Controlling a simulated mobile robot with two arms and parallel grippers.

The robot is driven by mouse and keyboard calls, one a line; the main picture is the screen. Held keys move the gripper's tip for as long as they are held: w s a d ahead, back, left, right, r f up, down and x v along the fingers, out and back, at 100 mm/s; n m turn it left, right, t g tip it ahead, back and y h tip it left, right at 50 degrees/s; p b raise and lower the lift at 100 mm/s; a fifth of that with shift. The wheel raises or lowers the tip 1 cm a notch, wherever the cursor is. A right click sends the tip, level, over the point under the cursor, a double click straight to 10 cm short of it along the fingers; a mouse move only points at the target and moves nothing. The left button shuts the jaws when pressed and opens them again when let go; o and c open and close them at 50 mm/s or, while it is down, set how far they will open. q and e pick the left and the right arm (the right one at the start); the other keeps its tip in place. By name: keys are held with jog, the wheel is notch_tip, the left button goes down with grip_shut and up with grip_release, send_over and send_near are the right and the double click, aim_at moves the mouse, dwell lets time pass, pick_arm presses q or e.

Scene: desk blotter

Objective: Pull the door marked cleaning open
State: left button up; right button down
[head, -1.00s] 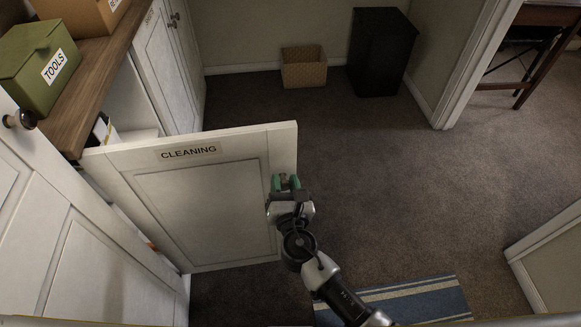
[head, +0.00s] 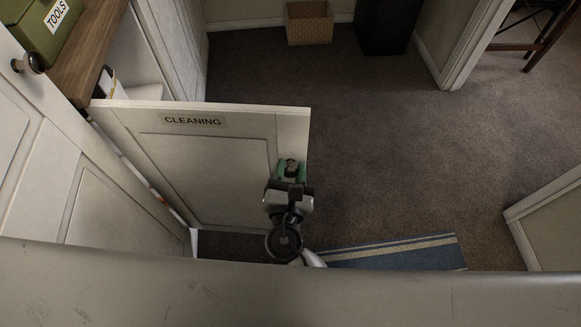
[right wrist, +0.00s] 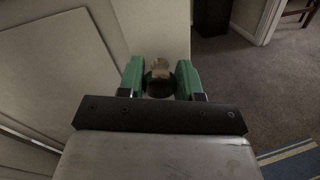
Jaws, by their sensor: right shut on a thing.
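The white door marked CLEANING (head: 205,170) stands swung out from the low cabinet in the head view, its label near the top edge. Shelf space with some items shows behind its hinge side. My right gripper (head: 290,172) is at the door's free edge. In the right wrist view, the green fingers of my right gripper (right wrist: 160,82) are shut on a round dark knob (right wrist: 159,84) on the door (right wrist: 155,28). In the head view the fingers mostly hide the knob. My left gripper is not in view.
A green TOOLS box (head: 42,28) stands on the wooden countertop (head: 92,55). Another white door with a knob (head: 30,64) is at the left. A basket (head: 309,24) and a black bin (head: 387,26) stand at the back. A striped rug (head: 395,254) lies right of my gripper. Carpet beyond is clear.

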jog(key=c, duration=0.7)
grip_release()
jog(key=shift+c, duration=0.2)
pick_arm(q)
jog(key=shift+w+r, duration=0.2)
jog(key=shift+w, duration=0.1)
pick_arm(e)
jog(key=s, duration=1)
jog(key=shift+s, duration=0.4)
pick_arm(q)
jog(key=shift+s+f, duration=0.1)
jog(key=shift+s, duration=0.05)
